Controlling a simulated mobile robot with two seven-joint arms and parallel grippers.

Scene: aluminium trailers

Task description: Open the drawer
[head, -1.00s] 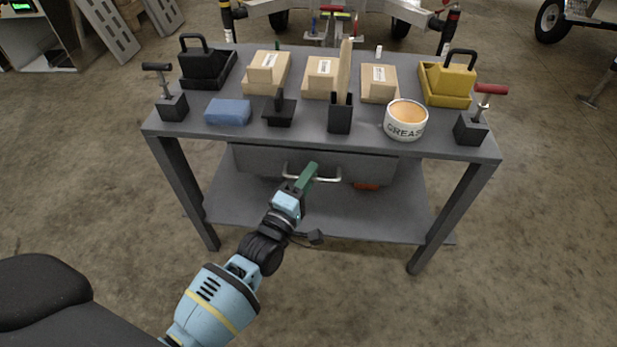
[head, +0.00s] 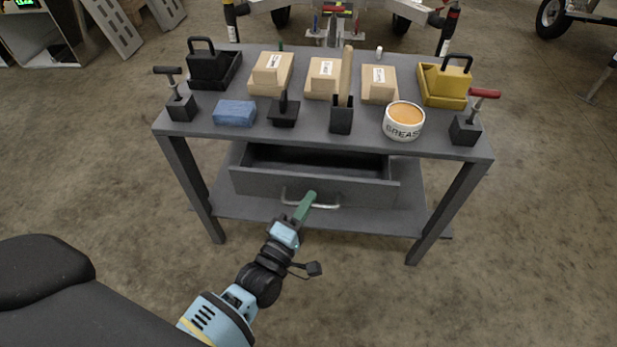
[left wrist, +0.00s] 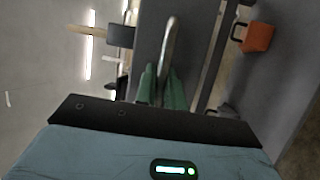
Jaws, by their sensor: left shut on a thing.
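The grey drawer (head: 262,184) under the tabletop stands partly open, and its dark inside shows as empty where visible. Its silver bar handle (head: 325,206) runs across the drawer front. My left gripper (head: 307,203) is shut on the handle, near its middle. In the left wrist view the green fingers (left wrist: 160,88) lie on both sides of the handle (left wrist: 169,45). My right gripper is not in view.
The grey table (head: 355,146) carries a blue block (head: 235,113), a grease tin (head: 404,121), boxes and clamps. A lower shelf (head: 245,209) lies below the drawer. An orange object (left wrist: 259,37) shows in the left wrist view. The floor in front is clear.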

